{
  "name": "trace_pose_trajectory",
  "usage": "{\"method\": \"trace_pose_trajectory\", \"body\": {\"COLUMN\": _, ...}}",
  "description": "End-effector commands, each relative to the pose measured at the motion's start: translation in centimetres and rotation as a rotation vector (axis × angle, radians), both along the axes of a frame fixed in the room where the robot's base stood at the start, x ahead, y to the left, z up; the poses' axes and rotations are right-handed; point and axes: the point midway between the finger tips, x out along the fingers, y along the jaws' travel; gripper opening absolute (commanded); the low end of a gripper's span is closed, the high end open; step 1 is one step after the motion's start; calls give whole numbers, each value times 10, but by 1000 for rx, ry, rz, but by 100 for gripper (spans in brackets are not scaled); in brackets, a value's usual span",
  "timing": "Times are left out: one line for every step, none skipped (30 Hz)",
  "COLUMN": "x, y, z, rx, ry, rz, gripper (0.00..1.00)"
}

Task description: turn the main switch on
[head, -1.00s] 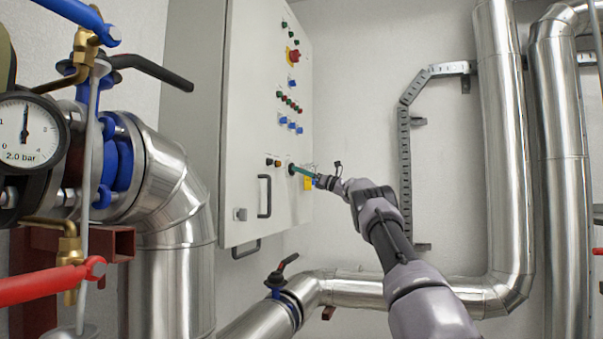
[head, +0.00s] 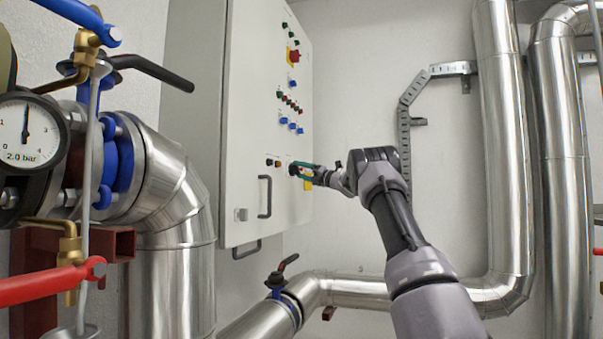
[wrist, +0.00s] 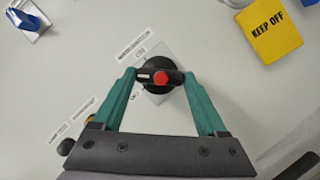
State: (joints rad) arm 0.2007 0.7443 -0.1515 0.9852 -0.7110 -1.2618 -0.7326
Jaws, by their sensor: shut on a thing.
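The main switch (wrist: 154,87) is a black rotary knob with a red mark on its handle, set on a pale plate on the cabinet front. In the wrist view its handle lies level across the picture, between my green fingertips. My gripper (wrist: 159,76) is shut on the two ends of this handle. In the head view my gripper (head: 303,168) is at the lower right of the cabinet door, and its fingers partly cover the switch (head: 292,169). Small position labels sit beside the knob, too small to read surely.
A yellow "KEEP OFF" sign (wrist: 270,38) is right of the switch. A blue control (wrist: 27,20) is at the upper left. The grey cabinet (head: 245,120) carries rows of buttons and a black door handle (head: 265,196). Steel pipes (head: 505,150) stand to the right.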

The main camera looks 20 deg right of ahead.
Motion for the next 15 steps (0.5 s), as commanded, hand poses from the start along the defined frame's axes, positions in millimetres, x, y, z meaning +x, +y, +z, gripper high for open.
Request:
{"method": "trace_pose_trajectory", "body": {"x": -1, "y": 0, "z": 2, "rx": 26, "ry": 35, "rz": -2, "gripper": 19}}
{"method": "trace_pose_trajectory", "body": {"x": -1, "y": 0, "z": 2, "rx": 43, "ry": 58, "rz": -2, "gripper": 19}}
{"method": "trace_pose_trajectory", "body": {"x": -1, "y": 0, "z": 2, "rx": 65, "ry": 90, "rz": -2, "gripper": 19}}
{"method": "trace_pose_trajectory", "body": {"x": -1, "y": 0, "z": 2, "rx": 81, "ry": 113, "rz": -2, "gripper": 19}}
{"method": "trace_pose_trajectory", "body": {"x": -1, "y": 0, "z": 3, "rx": 98, "ry": 135, "rz": -2, "gripper": 19}}
{"method": "trace_pose_trajectory", "body": {"x": -1, "y": 0, "z": 3, "rx": 120, "ry": 166, "rz": -2, "gripper": 19}}
{"method": "trace_pose_trajectory", "body": {"x": -2, "y": 0, "z": 3, "rx": 136, "ry": 189, "rz": -2, "gripper": 19}}
{"method": "trace_pose_trajectory", "body": {"x": -1, "y": 0, "z": 3, "rx": 154, "ry": 212, "rz": -3, "gripper": 19}}
{"method": "trace_pose_trajectory", "body": {"x": -1, "y": 0, "z": 3, "rx": 174, "ry": 243, "rz": -3, "gripper": 19}}
{"method": "trace_pose_trajectory", "body": {"x": -1, "y": 0, "z": 3, "rx": 192, "ry": 266, "rz": -2, "gripper": 19}}
{"method": "trace_pose_trajectory", "body": {"x": -2, "y": 0, "z": 3, "rx": 208, "ry": 289, "rz": -3, "gripper": 19}}
{"method": "trace_pose_trajectory", "body": {"x": -2, "y": 0, "z": 4, "rx": 227, "ry": 317, "rz": -2, "gripper": 19}}
{"method": "trace_pose_trajectory", "body": {"x": -2, "y": 0, "z": 4, "rx": 243, "ry": 339, "rz": -2, "gripper": 19}}
{"method": "trace_pose_trajectory", "body": {"x": -2, "y": 0, "z": 5, "rx": 258, "ry": 360, "rz": -3, "gripper": 19}}
{"method": "trace_pose_trajectory", "body": {"x": -2, "y": 0, "z": 5, "rx": 278, "ry": 387, "rz": -2, "gripper": 19}}
